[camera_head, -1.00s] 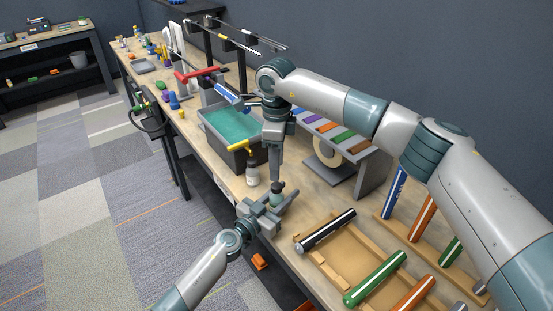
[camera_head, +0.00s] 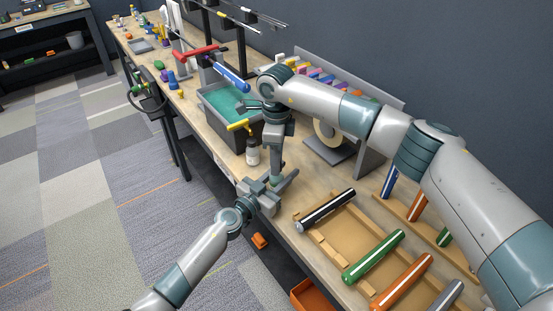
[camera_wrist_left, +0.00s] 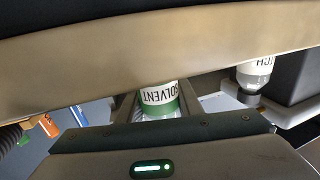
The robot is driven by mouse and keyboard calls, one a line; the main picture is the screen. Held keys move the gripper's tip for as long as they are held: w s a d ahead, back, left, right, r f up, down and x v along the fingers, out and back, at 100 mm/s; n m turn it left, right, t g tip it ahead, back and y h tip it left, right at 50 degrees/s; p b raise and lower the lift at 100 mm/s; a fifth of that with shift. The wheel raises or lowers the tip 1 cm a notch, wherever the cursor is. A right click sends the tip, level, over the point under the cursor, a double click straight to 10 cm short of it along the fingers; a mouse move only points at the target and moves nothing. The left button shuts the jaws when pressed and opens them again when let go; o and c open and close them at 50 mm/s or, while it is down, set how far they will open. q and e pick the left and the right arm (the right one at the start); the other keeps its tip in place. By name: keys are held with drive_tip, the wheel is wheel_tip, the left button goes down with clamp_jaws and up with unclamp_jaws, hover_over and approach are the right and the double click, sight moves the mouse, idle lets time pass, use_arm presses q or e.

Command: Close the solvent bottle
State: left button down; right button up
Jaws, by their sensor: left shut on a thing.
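The solvent bottle (camera_wrist_left: 160,98) has a white label and green bands. In the left wrist view it stands between the fingers of my left gripper. In the head view my left gripper (camera_head: 270,192) is shut on it at the bench's front edge, and only a small green part of the bottle (camera_head: 275,181) shows. My right gripper (camera_head: 276,166) points down right above the bottle, at its top. Its fingers are too small and hidden to tell if they are open or hold a cap. I cannot make out the cap.
A white bottle with a dark top (camera_head: 252,153) stands just behind the grippers, and it also shows in the left wrist view (camera_wrist_left: 257,72). A grey tub of teal liquid (camera_head: 220,125) is behind it. A wooden tray (camera_head: 350,240) and several grips lie to the right.

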clamp_jaws()
drive_tip(key=m, duration=0.5)
drive_tip(key=o, duration=0.6)
unclamp_jaws()
drive_tip(key=shift+r, duration=0.1)
wheel_tip(320, 180, up, 12)
drive_tip(key=shift+f, duration=0.1)
use_arm(q)
drive_tip(key=c, duration=1.2)
unclamp_jaws()
